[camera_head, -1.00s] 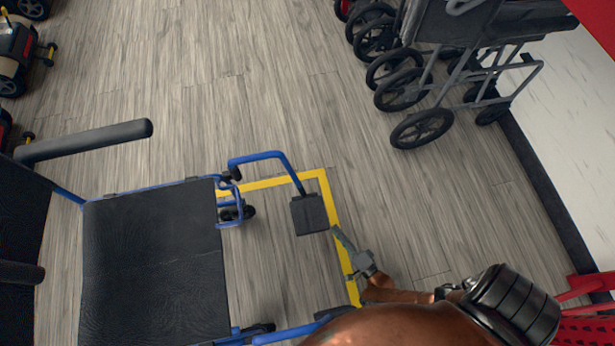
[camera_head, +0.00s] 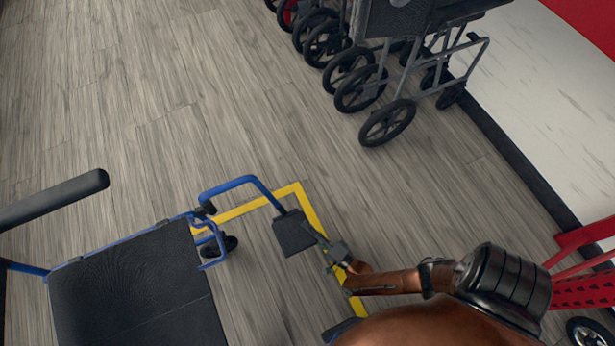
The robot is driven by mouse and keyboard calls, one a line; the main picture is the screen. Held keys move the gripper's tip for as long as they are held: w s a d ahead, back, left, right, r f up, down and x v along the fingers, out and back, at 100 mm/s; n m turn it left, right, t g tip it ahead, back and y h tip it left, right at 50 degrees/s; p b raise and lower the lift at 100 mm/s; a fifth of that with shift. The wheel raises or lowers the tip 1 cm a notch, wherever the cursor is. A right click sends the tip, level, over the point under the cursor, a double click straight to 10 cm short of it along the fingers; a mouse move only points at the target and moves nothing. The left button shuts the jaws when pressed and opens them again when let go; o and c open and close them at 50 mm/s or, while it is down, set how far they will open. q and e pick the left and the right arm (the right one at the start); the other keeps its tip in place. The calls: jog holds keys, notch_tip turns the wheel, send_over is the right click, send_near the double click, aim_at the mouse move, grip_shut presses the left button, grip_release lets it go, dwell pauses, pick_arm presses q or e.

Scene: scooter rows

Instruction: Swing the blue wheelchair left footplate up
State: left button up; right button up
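The blue wheelchair has a black seat (camera_head: 140,295) at the lower left of the head view. Its blue hanger tube (camera_head: 240,183) reaches forward and down to a dark square footplate (camera_head: 291,234), whose broad face shows from above. My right gripper (camera_head: 322,243) is at the footplate's right edge, with its tip overlapping that edge in the picture. I cannot tell whether it touches, or how wide its fingers are apart. Part of another dark plate (camera_head: 340,328) shows at the bottom, mostly hidden by my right arm. My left gripper is not in view.
Yellow floor tape (camera_head: 308,207) runs around the wheelchair's front. Folded dark wheelchairs (camera_head: 388,122) stand in a row at the top right, by a white wall (camera_head: 545,110). A red rack (camera_head: 580,290) is at the lower right. The wooden floor at upper left is clear.

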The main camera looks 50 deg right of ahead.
jog(key=shift+c, duration=0.4)
grip_shut()
